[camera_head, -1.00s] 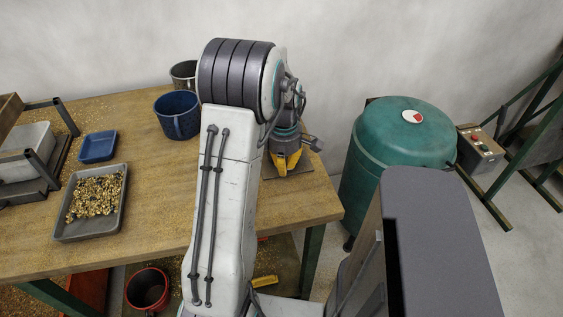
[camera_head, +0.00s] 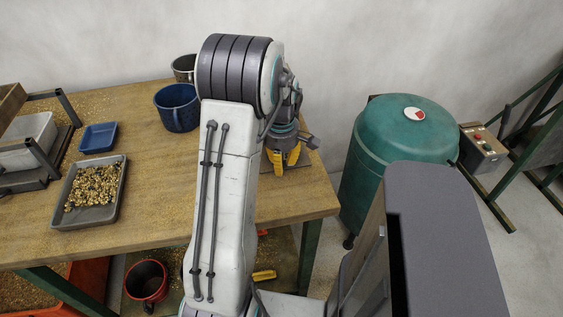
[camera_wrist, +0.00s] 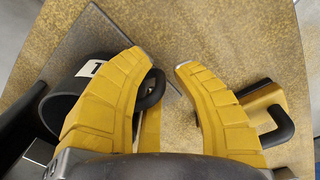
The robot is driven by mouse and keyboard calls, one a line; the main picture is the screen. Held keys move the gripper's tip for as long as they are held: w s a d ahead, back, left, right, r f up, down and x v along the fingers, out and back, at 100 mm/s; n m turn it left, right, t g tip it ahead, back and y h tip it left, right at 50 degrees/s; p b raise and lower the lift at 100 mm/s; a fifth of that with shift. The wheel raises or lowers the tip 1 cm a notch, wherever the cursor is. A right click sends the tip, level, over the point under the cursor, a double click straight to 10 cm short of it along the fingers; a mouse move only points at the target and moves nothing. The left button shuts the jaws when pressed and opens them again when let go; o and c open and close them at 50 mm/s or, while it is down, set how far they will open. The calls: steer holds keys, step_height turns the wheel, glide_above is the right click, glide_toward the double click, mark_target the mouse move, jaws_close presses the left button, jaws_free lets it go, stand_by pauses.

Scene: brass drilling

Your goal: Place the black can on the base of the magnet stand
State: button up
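My gripper (camera_wrist: 166,62) is open, with its two yellow fingers apart and nothing between the tips. It also shows in the camera_head view (camera_head: 285,158), low over the right end of the table. In the camera_wrist view a black can (camera_wrist: 62,105) with a white label is partly hidden behind the left finger. A black loop, perhaps its handle, shows between the fingers. A dark flat plate (camera_wrist: 115,22), perhaps the base of the magnet stand, lies beside and partly under the can. I cannot tell whether the can rests on it. My arm hides much of this area in the camera_head view.
A yellow object (camera_wrist: 258,100) with a black loop stands right of the right finger. On the table (camera_head: 150,200) are a blue mug (camera_head: 178,108), a grey can (camera_head: 183,66), a blue tray (camera_head: 98,138) and a chip tray (camera_head: 85,215). A green tank (camera_head: 400,140) stands right.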

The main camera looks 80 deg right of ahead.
steer(key=shift+o, duration=0.3)
steer(key=shift+r, duration=0.1)
step_height(320, 180, up, 12)
steer(key=p, duration=0.1)
steer(key=shift+a, duration=0.25)
stand_by(0.3)
steer(key=w+a+r+t, duration=0.1)
steer(key=w+a+r, duration=0.1)
steer(key=w+a, duration=0.8)
steer(key=w+a+r, duration=0.2)
steer(key=w+a, duration=0.6)
steer(key=w, duration=0.4)
steer(key=s+a+f+t, duration=0.1)
steer(key=a, duration=1)
steer(key=s+a+f+t, duration=0.1)
steer(key=a, duration=1.1)
steer(key=shift+s+f+y, duration=0.2)
steer(key=shift+s+y, duration=0.1)
